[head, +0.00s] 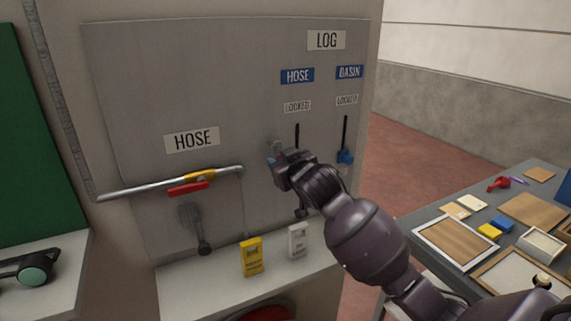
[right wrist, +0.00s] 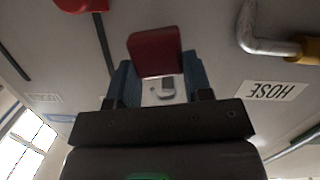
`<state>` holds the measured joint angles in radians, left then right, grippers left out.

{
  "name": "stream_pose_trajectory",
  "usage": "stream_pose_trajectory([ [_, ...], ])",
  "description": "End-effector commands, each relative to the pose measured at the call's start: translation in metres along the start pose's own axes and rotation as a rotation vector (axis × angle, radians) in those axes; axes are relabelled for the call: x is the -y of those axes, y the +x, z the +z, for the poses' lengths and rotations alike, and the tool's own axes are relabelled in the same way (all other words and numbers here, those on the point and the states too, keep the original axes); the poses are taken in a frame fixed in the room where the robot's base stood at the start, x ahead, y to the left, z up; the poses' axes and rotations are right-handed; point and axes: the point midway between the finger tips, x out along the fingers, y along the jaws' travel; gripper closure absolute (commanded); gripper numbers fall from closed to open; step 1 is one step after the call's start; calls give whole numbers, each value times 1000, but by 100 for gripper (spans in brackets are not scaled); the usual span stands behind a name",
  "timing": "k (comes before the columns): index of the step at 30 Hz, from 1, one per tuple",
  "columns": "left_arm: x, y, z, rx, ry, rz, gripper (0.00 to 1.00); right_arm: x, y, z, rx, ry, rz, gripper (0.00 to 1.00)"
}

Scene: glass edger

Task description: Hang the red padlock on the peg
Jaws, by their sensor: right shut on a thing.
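My right gripper (head: 275,162) is close in front of the grey panel, under the LOCKED label. In the right wrist view its two blue fingers (right wrist: 156,88) are shut on the red padlock (right wrist: 155,52), whose red body sits between them. In the head view the gripper hides most of the padlock. A small pale grey shape (head: 274,144) shows just above the fingertips; I cannot tell whether it is the peg or the shackle. I cannot tell whether the padlock touches the panel. My left gripper is out of view.
A pipe (head: 130,189) with a yellow valve and red handle (head: 188,188) crosses the panel at left. A blue slider knob (head: 346,157) is at right. A yellow box (head: 251,258) and a white box (head: 298,240) stand on the ledge below. A cluttered table (head: 405,226) stands at right.

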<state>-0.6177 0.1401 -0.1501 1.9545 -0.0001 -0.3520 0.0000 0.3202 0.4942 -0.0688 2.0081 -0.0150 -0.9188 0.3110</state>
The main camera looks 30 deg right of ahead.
Motion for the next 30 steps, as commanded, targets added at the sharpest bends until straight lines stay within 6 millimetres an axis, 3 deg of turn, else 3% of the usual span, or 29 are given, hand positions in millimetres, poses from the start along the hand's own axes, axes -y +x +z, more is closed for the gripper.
stream_pose_trajectory([
  [16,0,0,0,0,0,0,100,1,25,0,0,0,0,80],
  [30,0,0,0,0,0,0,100,1,30,2,-2,0,0,80],
])
